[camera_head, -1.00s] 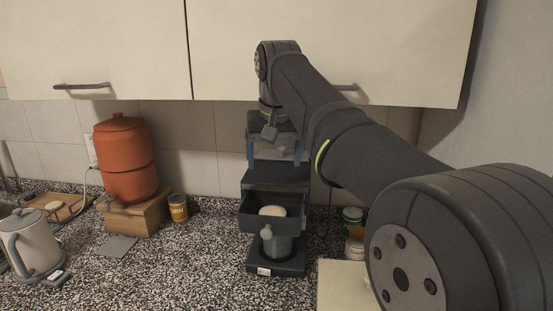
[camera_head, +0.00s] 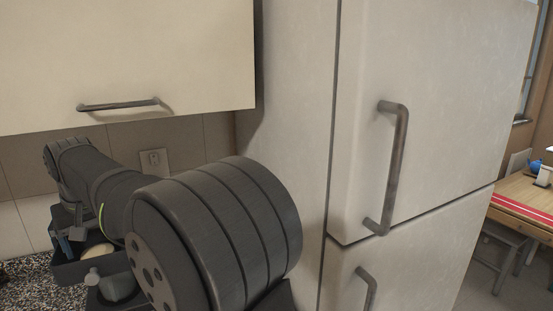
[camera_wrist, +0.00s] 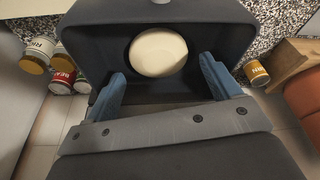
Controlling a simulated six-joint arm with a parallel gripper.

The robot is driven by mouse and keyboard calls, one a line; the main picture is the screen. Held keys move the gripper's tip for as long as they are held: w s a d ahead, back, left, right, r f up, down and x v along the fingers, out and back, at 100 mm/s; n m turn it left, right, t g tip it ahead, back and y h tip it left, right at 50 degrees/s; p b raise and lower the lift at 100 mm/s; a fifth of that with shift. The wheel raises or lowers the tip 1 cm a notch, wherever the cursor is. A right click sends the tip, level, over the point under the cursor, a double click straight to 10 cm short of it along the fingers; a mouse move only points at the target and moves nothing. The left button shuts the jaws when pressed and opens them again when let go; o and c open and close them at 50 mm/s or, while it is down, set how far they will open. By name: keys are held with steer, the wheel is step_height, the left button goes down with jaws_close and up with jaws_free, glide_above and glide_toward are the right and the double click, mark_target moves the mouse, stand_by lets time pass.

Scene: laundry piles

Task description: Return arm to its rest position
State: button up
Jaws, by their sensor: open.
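My arm (camera_head: 125,200) reaches over the counter at the left of the head view. My gripper (camera_wrist: 162,68) shows in the wrist view with its two blue fingers spread apart and nothing between them. It is over a dark open drawer (camera_wrist: 92,35) of a dark appliance. A pale round item (camera_wrist: 158,52) lies in the drawer, just beyond the fingertips. The head view also shows the drawer (camera_head: 75,272) and the pale item (camera_head: 98,252) at lower left, partly hidden by my arm.
A white fridge (camera_head: 440,130) with upright handles stands right of my arm. A cabinet (camera_head: 130,55) hangs above it. In the wrist view several cans (camera_wrist: 38,52) are at left, and a corn can (camera_wrist: 256,72) and wooden stand (camera_wrist: 285,62) at right. A wooden table (camera_head: 525,195) is far right.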

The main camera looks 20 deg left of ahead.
steer(key=shift+r, duration=0.35)
steer(key=shift+r, duration=0.1)
steer(key=shift+r, duration=0.35)
steer(key=v, duration=1.1)
steer(key=x, duration=1.2)
steer(key=shift+d, duration=0.1)
steer(key=shift+r, duration=0.15)
steer(key=s+d+r, duration=0.8)
steer(key=s+d, duration=0.2)
steer(key=s+a+f+m, duration=0.1)
steer(key=s+a+f, duration=0.35)
steer(key=a, duration=0.25)
steer(key=s+a+f, duration=0.3)
steer(key=a+f, duration=0.2)
steer(key=a, duration=0.2)
steer(key=s+a+f, duration=0.2)
steer(key=f, duration=0.5)
steer(key=s+a+f, duration=0.2)
steer(key=s+f, duration=0.1)
steer(key=f, duration=0.4)
steer(key=shift+s+a+f, duration=0.2)
steer(key=shift+a+f, duration=0.15)
